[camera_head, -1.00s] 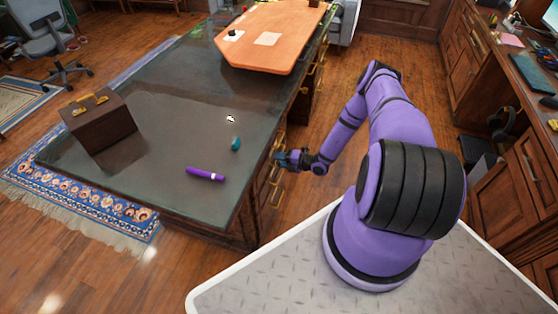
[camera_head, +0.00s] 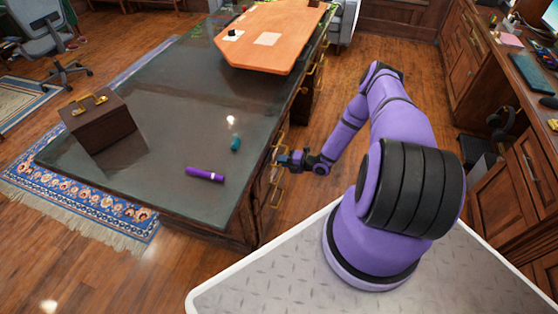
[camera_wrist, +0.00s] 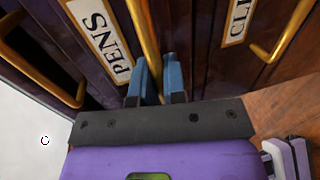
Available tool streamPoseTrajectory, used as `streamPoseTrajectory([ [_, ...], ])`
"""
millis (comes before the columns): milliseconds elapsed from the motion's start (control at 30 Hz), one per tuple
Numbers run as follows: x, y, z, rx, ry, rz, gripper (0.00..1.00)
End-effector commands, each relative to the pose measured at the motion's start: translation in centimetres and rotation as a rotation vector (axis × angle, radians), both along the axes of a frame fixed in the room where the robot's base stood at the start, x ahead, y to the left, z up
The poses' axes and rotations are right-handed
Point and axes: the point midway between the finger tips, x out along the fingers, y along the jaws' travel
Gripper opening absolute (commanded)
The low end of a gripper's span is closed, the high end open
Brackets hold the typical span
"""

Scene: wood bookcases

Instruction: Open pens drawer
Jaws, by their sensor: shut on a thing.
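The pens drawer front (camera_wrist: 75,15) carries a white label reading PENS (camera_wrist: 103,40) in the wrist view. Its brass handle (camera_wrist: 146,35) runs down between the two blue fingers of my gripper (camera_wrist: 158,65). My gripper is shut on this handle. In the head view my gripper (camera_head: 288,159) is at the right side of the dark desk (camera_head: 180,150), by its brass handles. The drawer's own front is hard to make out there, and I cannot tell how far it stands out.
A second labelled drawer front (camera_wrist: 239,20) with a brass handle (camera_wrist: 283,35) is beside my gripper. A purple marker (camera_head: 205,174), a teal object (camera_head: 235,143) and a brown box (camera_head: 98,120) are on the desk. Wood floor (camera_head: 320,115) lies open right of the desk.

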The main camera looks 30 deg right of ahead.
Motion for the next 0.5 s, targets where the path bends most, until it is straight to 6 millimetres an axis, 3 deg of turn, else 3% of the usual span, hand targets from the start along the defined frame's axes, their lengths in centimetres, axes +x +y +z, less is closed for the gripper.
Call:
streamPoseTrajectory([
  [500, -10.2, -8.0, 0.0, -0.002, 0.002, -0.004, 0.0],
])
